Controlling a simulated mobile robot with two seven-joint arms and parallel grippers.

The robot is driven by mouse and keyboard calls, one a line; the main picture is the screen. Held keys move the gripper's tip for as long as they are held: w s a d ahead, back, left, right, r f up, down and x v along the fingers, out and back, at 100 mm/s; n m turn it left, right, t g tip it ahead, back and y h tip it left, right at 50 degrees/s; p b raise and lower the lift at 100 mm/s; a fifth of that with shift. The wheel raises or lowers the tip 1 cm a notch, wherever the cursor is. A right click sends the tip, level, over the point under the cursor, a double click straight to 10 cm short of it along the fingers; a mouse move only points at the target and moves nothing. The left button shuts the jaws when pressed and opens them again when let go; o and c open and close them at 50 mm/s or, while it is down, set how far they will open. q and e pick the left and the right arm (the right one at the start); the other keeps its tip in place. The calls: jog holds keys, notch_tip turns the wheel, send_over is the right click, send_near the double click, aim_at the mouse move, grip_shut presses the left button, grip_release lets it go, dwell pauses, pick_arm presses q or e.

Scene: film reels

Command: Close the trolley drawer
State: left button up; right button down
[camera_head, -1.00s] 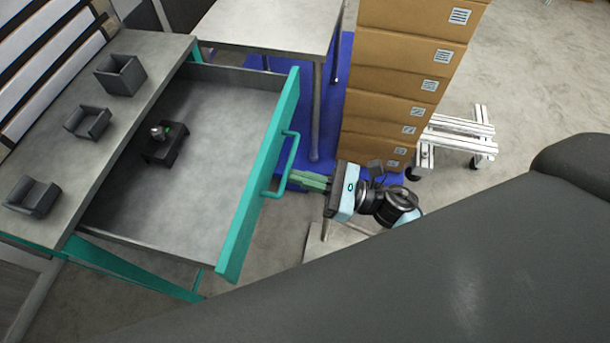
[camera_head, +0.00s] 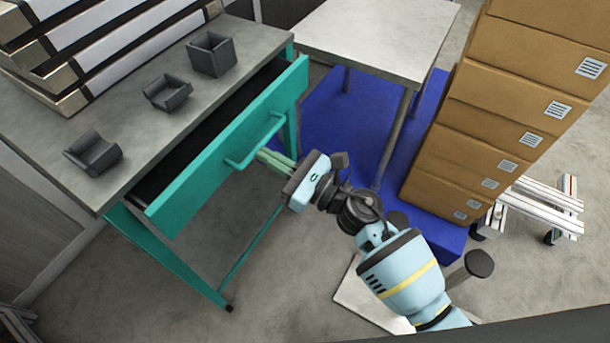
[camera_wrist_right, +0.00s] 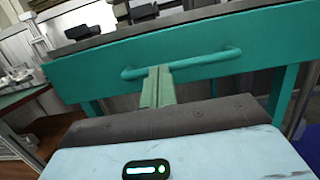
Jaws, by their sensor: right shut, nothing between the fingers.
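The teal trolley drawer (camera_head: 205,165) is under the grey trolley top (camera_head: 150,60) in the head view and stands open by a small gap. Its inside is dark and mostly hidden. The drawer front (camera_wrist_right: 90,70) and its bar handle (camera_wrist_right: 190,64) also show in the right wrist view. My right gripper (camera_head: 262,155) is shut and empty, with its green fingertips (camera_wrist_right: 157,80) at the handle. I cannot tell whether they touch the handle or the front. My left gripper is out of view.
Several small dark holders (camera_head: 212,54) and a stack of flat cases (camera_head: 70,45) sit on the trolley top. Stacked cardboard boxes (camera_head: 520,90) and a white-framed cart (camera_head: 540,205) are at the right. Floor below the drawer is clear.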

jog(key=b+x, duration=0.1)
jog(key=x, duration=0.2)
jog(key=f+b+x, duration=0.1)
jog(key=x, duration=0.1)
jog(key=shift+w+a+f, duration=0.1)
jog(key=shift+w+a, duration=0.2)
jog(key=shift+a, duration=0.15)
jog(key=shift+w+a, duration=0.3)
jog(key=shift+a, duration=0.1)
jog(key=shift+r+b, duration=0.25)
jog(key=shift+b, duration=0.05)
jog(key=shift+r, duration=0.15)
jog(key=shift+s+d, duration=0.1)
jog(key=shift+d, duration=0.1)
send_near(242, 144)
jog(key=shift+x, duration=0.95)
